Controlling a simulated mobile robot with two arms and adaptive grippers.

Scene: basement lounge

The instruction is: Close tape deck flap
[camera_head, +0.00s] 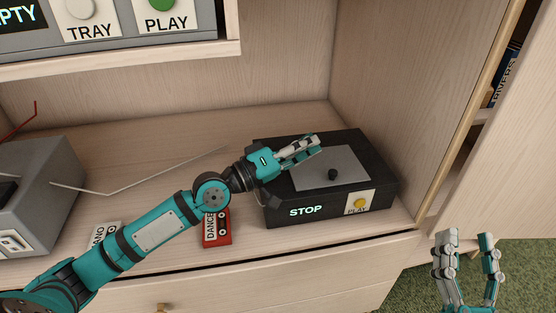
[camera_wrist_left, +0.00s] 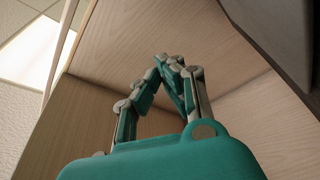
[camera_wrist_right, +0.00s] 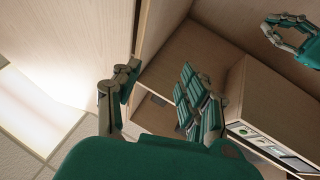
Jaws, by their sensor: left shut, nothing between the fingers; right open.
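The black tape deck (camera_head: 385,188) stands on the wooden shelf at the right, with a lit STOP sign and a yellow PLAY button (camera_head: 361,203) on its front. Its grey flap (camera_head: 350,162) with a dark knob (camera_head: 332,175) lies over the top; I cannot tell whether it is fully flush. My left gripper (camera_head: 316,142) is shut and empty over the flap's back left part, hiding that corner; contact is unclear. Its fingers meet in the left wrist view (camera_wrist_left: 172,62). My right gripper (camera_head: 468,238) is open and empty, low at the right, away from the deck.
A red DANCE cassette (camera_head: 217,229) and a white cassette (camera_head: 104,236) lie left of the deck. A grey device (camera_head: 55,170) with a thin antenna (camera_head: 150,177) stands at the left. A device with TRAY and PLAY buttons (camera_head: 120,47) sits above. The cabinet side wall (camera_head: 410,90) is close right.

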